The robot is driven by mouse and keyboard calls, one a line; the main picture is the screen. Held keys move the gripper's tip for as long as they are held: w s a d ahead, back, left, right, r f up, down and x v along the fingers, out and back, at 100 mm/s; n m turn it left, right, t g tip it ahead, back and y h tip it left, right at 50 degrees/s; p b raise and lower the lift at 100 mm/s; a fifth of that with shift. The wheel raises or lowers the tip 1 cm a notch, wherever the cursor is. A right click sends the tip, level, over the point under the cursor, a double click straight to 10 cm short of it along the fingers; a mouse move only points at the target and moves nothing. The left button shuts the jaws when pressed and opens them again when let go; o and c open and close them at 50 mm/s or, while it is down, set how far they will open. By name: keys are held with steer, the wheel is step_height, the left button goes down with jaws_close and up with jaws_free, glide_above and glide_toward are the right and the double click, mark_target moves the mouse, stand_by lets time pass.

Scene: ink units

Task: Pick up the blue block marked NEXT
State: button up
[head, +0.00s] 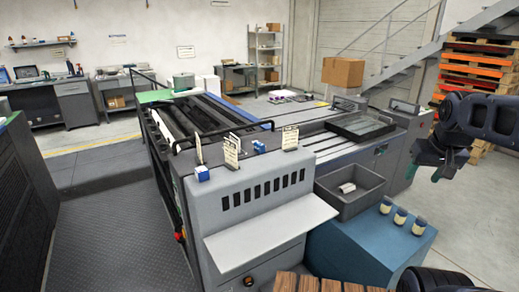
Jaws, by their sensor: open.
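Two small blue blocks sit on top of the grey machine (230,186) in the head view. One blue block (202,174) is at the machine's front left corner, with a pale card upright just behind it. The other blue block (258,147) is farther back and right, between two pale cards. Any lettering on the blocks is too small to read, so I cannot tell which is marked NEXT. My gripper (437,169) hangs at the right, open and empty, well to the right of both blocks.
Pale cards (231,152) stand upright near the blocks, another (290,138) to the right. A grey bin (350,198) holds a whitish item. Several small jars (401,216) stand on a blue cabinet (358,245). A black rail (225,131) runs behind the left block. Walkway at left is clear.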

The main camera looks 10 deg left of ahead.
steer(key=w+a+r+n, duration=0.1)
steer(key=w+a+r, duration=0.1)
steer(key=w, duration=0.3)
steer(key=w+a+r+n+g, duration=0.1)
steer(key=w+a+r, duration=0.1)
steer(key=w+r, duration=0.15)
steer(key=w+a+r+n, duration=0.1)
steer(key=w+a+r, duration=0.1)
steer(key=w, duration=0.4)
steer(key=w+a+r+n+g, duration=0.1)
steer(key=w+a+n, duration=0.1)
steer(key=w+a, duration=1.2)
steer(key=n+g, duration=0.3)
steer(key=n, duration=0.2)
glide_toward(259, 143)
steer(key=shift+w+d, duration=0.15)
steer(key=shift+d, duration=0.35)
steer(key=shift+a+f, duration=0.2)
steer(key=shift+f, duration=0.25)
step_height(259, 143, down, 5)
steer(key=shift+r, duration=0.1)
steer(key=shift+s+a+f, duration=0.1)
steer(key=shift+s+f, duration=0.1)
steer(key=shift+f, duration=1.15)
steer(key=shift+s+a+f, duration=0.1)
steer(key=shift+s+f, duration=0.1)
steer(key=shift+f, duration=1.2)
steer(key=c, duration=1.1)
